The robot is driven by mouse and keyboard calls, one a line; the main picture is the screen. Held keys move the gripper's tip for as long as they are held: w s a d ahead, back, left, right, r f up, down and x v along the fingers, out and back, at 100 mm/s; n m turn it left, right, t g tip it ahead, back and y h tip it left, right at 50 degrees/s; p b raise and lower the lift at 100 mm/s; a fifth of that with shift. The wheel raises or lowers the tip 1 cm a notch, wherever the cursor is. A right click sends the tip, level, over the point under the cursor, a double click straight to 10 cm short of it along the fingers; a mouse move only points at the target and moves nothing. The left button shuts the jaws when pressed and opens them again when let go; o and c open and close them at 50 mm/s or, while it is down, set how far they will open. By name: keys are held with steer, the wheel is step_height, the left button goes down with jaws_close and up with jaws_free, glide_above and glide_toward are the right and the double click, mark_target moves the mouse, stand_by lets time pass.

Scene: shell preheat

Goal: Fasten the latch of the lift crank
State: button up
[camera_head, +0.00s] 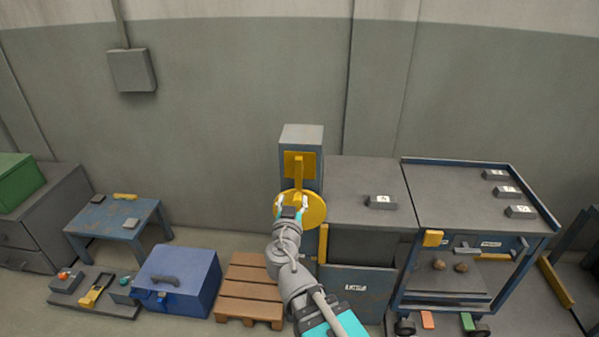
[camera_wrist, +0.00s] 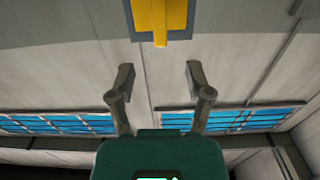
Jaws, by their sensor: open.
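A grey column (camera_head: 301,138) stands against the wall in the head view. On its front are a yellow plate with an upright yellow bar (camera_head: 298,170) and, below, a round yellow disc (camera_head: 316,208), which look like the lift crank. I cannot tell which part is the latch. My gripper (camera_head: 291,203) is in front of the disc and hides part of it; contact cannot be told. In the wrist view, my gripper (camera_wrist: 160,78) has its two fingers apart with nothing between them. A yellow bar on a grey-blue plate (camera_wrist: 160,18) shows beyond the fingertips, at the top edge.
A grey cabinet (camera_head: 350,190) adjoins the column on the right, then a blue trolley (camera_head: 455,205) with small labelled blocks. A wooden pallet (camera_head: 250,290), a blue box (camera_head: 190,272) and a small blue table (camera_head: 105,222) are to the left.

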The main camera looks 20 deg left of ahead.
mark_target(299, 173)
steer(key=shift+w, duration=0.2)
steer(key=shift+x, duration=6.75)
steer(key=shift+d, duration=0.1)
steer(key=shift+c, duration=0.3)
jaws_close()
